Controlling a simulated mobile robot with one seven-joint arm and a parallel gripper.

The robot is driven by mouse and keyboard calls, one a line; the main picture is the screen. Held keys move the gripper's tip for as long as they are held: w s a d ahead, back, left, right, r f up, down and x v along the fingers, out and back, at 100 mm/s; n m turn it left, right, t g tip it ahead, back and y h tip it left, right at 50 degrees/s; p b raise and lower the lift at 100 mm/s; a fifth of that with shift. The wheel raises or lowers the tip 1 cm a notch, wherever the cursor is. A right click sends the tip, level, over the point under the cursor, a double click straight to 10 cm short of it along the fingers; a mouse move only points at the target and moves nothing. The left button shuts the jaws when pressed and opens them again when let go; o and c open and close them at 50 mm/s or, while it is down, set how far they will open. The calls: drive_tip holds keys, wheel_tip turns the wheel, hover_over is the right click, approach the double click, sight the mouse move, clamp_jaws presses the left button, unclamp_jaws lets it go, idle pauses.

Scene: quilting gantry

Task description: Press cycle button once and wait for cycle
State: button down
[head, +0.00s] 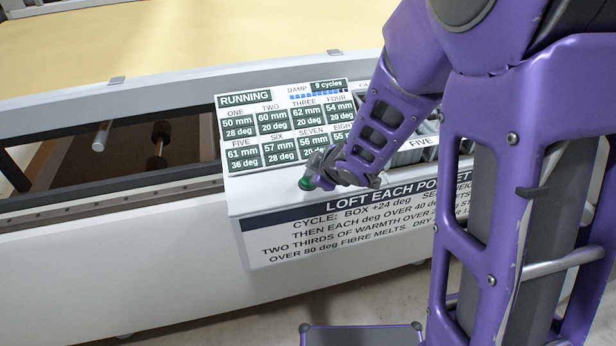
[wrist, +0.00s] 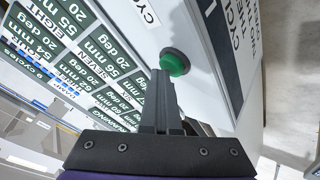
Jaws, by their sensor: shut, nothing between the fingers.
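The green cycle button (head: 305,184) sits on the white control box (head: 250,205), at the tip of my gripper (head: 315,176). In the wrist view the round green button (wrist: 174,62) stands out from the panel, just beyond the closed fingertips (wrist: 161,78). My gripper is shut and empty. The fingertips are at the button, but I cannot tell whether they touch it or press it in. The display (head: 290,125) reads RUNNING, with DAMP and 9 cycles above pockets marked with mm and deg values. My arm hides part of the right side.
A label headed LOFT EACH POCKET (head: 345,222) covers the box front. To the left is an open dark bay (head: 130,150) with rollers in the white gantry frame (head: 110,265). A yellow surface (head: 200,40) lies behind. Bare floor (head: 240,325) shows in front.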

drive_tip(key=shift+r+p, duration=0.5)
drive_tip(key=shift+r, duration=0.2)
wheel_tip(320, 180, up, 5)
drive_tip(key=p, duration=0.4)
drive_tip(key=shift+p, duration=0.4)
idle(1.0)
